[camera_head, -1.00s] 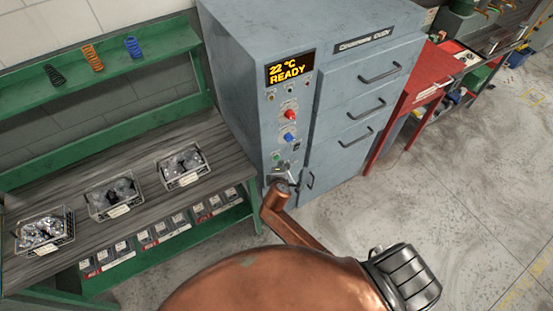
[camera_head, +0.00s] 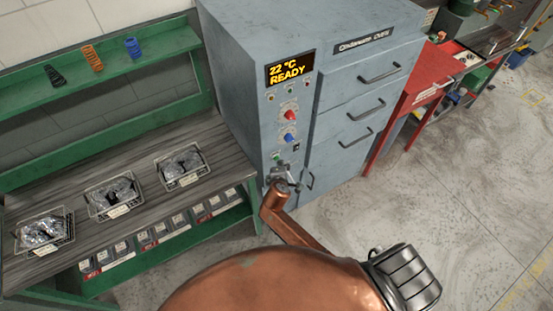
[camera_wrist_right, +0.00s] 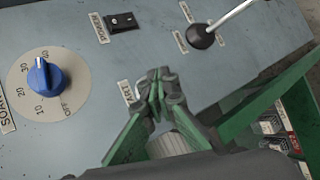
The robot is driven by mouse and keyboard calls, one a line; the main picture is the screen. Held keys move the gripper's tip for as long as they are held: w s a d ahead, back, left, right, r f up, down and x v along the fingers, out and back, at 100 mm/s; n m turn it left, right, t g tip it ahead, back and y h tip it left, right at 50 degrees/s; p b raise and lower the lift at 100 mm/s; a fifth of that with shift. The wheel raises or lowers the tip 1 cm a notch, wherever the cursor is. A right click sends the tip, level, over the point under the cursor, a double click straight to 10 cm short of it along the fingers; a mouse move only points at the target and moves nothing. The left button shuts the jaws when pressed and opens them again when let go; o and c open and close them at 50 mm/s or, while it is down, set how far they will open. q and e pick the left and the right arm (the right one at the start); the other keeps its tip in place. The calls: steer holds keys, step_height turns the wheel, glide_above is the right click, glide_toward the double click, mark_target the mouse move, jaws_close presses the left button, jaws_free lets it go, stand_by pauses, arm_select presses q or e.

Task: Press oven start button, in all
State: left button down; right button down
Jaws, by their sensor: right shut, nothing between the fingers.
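The grey-blue oven (camera_head: 240,85) stands in the middle of the head view, its display (camera_head: 289,69) reading 22 °C READY. A small green button (camera_head: 276,157) shows low on its panel, just above my right gripper (camera_head: 281,172). In the right wrist view my right gripper (camera_wrist_right: 157,82) is shut and empty, its fingertips close in front of the panel. A partly covered label (camera_wrist_right: 127,92) shows beside the fingers. The green button is not seen there, seemingly hidden behind them. I cannot tell whether the fingertips touch the panel. My left gripper is out of view.
A blue dial (camera_wrist_right: 45,76), a black power switch (camera_wrist_right: 122,22) and a lever (camera_wrist_right: 203,36) surround the fingers on the panel. A red knob (camera_head: 290,115) sits higher. A green workbench (camera_head: 108,153) with wire baskets stands left; a red table (camera_head: 428,83) stands right.

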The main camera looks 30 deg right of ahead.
steer(key=shift+w, duration=0.2)
stand_by(0.4)
steer(key=shift+w, duration=0.2)
steer(key=shift+w, duration=0.4)
stand_by(0.6)
steer(key=shift+s+p, duration=0.1)
steer(key=shift+p, duration=0.2)
steer(key=shift+s+p, duration=0.5)
steer(key=shift+s, duration=0.2)
steer(key=s+p, duration=0.2)
steer(key=s, duration=0.3)
steer(key=shift+d, duration=0.2)
